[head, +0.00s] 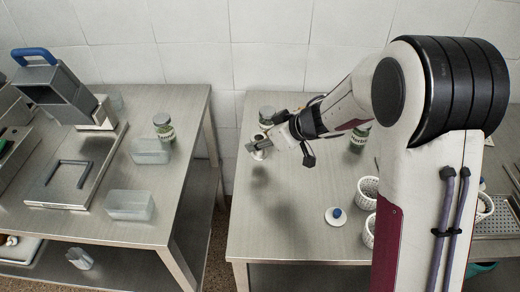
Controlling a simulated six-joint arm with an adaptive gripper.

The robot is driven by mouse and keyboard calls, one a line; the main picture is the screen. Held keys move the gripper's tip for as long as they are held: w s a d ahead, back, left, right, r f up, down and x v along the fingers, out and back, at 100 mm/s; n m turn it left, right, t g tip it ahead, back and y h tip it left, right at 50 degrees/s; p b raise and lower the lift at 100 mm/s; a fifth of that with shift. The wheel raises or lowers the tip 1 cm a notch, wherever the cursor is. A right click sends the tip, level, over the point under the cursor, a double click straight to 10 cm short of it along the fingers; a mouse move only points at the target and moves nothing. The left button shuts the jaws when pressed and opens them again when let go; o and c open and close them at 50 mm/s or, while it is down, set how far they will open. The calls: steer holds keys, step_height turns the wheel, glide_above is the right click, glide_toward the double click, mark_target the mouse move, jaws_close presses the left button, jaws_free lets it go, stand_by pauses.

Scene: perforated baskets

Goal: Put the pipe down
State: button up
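My gripper (283,137) is above the back left part of the right-hand steel table, pointing left. Its dark finger parts show on both sides of a light grey middle section. A small grey piece (256,146) shows at the gripper's front end. It may be the pipe, but it is too small to tell, and I cannot make out whether the fingers are closed on it. A dark shadow lies on the table below. No other clear pipe shows.
A jar (266,116) stands behind my gripper and a green jar (359,137) to its right. A white lid with a blue knob (336,215) and white perforated baskets (368,190) are nearer. The table's front left (265,220) is clear. A gap separates the left table (150,210).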

mark_target(261, 150)
steer(key=shift+f, duration=1.9)
steer(key=shift+f, duration=0.1)
steer(key=o, duration=1.2)
steer(key=shift+d+r, duration=0.1)
steer(key=shift+r, duration=0.15)
steer(key=shift+v, duration=5.85)
steer(key=shift+s, duration=0.1)
